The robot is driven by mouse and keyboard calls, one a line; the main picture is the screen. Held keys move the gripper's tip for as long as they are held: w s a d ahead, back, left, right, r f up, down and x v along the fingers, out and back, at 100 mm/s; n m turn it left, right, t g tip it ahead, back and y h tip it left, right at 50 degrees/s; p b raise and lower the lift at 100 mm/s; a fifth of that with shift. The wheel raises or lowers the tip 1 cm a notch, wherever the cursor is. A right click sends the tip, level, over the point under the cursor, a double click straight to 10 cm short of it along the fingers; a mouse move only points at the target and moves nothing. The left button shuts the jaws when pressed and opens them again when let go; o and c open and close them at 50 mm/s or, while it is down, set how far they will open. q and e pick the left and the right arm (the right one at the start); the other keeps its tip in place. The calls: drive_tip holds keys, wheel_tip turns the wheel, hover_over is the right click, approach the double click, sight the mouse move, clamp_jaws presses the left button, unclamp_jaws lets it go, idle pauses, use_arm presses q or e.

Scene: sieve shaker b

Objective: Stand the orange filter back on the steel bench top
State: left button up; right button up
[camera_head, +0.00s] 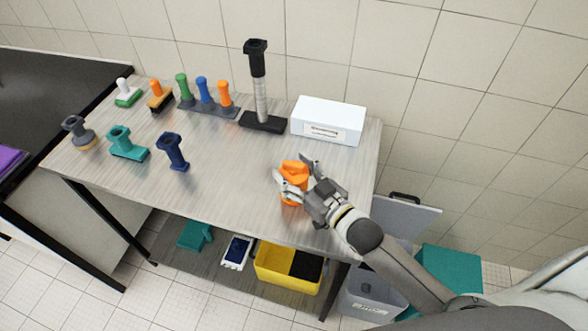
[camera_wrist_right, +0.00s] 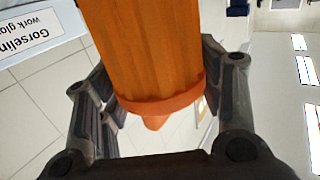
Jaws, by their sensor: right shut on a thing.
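The orange filter (camera_head: 294,185) is in my right gripper (camera_head: 292,174), over the right part of the steel bench top (camera_head: 225,205). The fingers are shut on it from two sides. In the head view it looks roughly upright. Whether its base touches the bench or hangs just above it, I cannot tell. In the right wrist view the filter (camera_wrist_right: 142,50) fills the upper middle, with a rim and small knob at its near end. The right gripper (camera_wrist_right: 160,90) has a finger on each side of it. My left gripper is not in view.
A white box (camera_head: 328,117) and a black stand with a post (camera_head: 261,100) stand behind the filter. Several handled tools, including a dark blue one (camera_head: 173,150), stand at left. The bench between is clear. A yellow bin (camera_head: 274,278) sits on the shelf below.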

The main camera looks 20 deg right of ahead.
drive_tip(key=o, duration=1.4)
drive_tip(key=shift+f, duration=0.1)
drive_tip(key=shift+b+v, duration=1.3)
drive_tip(key=shift+v, duration=4.75)
